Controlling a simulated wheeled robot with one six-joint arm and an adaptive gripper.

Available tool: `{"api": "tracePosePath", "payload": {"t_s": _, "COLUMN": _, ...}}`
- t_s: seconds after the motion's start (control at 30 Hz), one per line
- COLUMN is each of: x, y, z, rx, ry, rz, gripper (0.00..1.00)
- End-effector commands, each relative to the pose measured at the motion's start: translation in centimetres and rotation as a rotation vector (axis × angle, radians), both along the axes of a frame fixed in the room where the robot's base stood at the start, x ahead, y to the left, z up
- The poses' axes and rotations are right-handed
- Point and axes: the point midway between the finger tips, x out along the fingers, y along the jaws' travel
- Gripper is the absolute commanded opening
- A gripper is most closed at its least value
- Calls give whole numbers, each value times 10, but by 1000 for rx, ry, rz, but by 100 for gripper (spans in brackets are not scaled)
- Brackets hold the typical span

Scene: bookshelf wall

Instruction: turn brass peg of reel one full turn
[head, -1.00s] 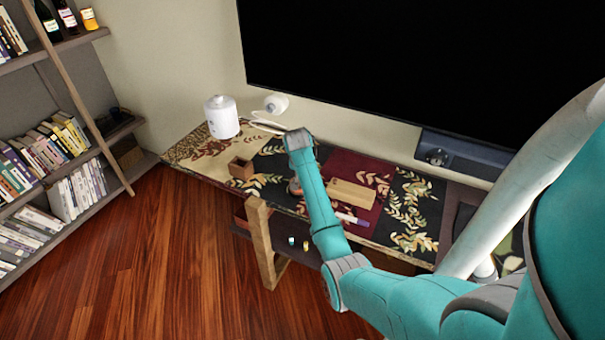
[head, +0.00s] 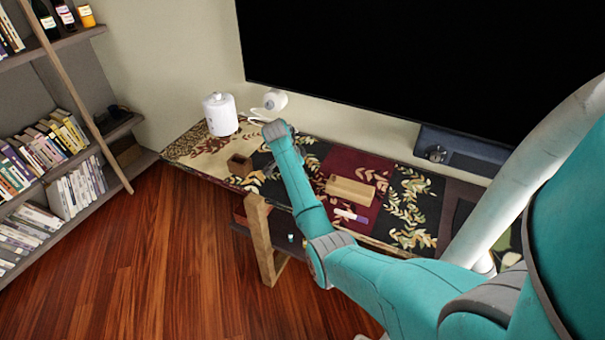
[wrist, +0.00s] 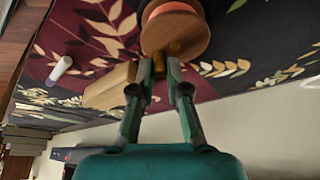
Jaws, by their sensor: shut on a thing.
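The reel (wrist: 178,32) is a round wooden disc with an orange winding behind it, at the top middle of the wrist view. Its small brass peg (wrist: 174,47) shows at the disc's lower edge, by my fingertips. My gripper (wrist: 159,66) is shut on the peg, with its fingers on either side; the fingertips partly hide the contact. In the head view my arm hides the reel and the gripper's fingers.
A wooden block (head: 350,191) lies right of my arm, with a purple-and-white marker (head: 350,215) in front. A small wooden box (head: 240,165) and a white canister (head: 220,114) stand left on the patterned table runner (head: 190,150). A black screen (head: 420,70) hangs behind.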

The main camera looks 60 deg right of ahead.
Motion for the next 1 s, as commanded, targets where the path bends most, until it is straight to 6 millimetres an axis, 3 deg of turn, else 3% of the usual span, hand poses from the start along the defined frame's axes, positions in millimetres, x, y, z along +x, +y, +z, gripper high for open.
{"api": "tracePosePath", "payload": {"t_s": 0.37, "x": 0, "y": 3, "z": 0, "rx": 1, "ry": 2, "rz": -147, "gripper": 0}}
{"api": "tracePosePath", "payload": {"t_s": 0.87, "x": 0, "y": 4, "z": -1, "rx": 2, "ry": 1, "rz": -166, "gripper": 0}}
{"api": "tracePosePath", "payload": {"t_s": 0.9, "x": 0, "y": 4, "z": -1, "rx": 2, "ry": 1, "rz": -166, "gripper": 17}}
{"api": "tracePosePath", "payload": {"t_s": 1.0, "x": 0, "y": 4, "z": -1, "rx": 2, "ry": 1, "rz": -166, "gripper": 40}}
